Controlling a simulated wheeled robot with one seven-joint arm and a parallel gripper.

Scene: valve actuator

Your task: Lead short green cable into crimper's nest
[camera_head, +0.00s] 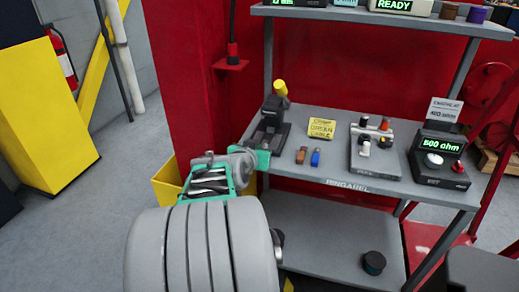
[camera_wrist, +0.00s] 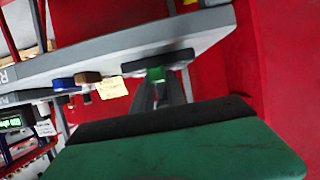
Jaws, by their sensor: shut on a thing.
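The crimper (camera_head: 271,122) is a black tool with a yellow handle, upright at the left end of the grey shelf. My gripper (camera_head: 263,158), green and shut, is at the shelf's front edge, just in front of the crimper's base. In the wrist view, one big green finger with a dark pad fills the bottom. Beyond it is the crimper (camera_wrist: 163,92), seen upside down, with a small green piece (camera_wrist: 156,73) in front of its base, perhaps the short cable's end. The cable is too small to make out in the head view. The nest is not clear.
On the shelf (camera_head: 330,177) lie a brown and a blue piece (camera_head: 315,157) and a yellow note (camera_head: 321,128). A grey fixture (camera_head: 374,151) and a meter (camera_head: 440,157) reading 500 ohm stand to the right. A yellow bin (camera_head: 167,180) is left of the shelf.

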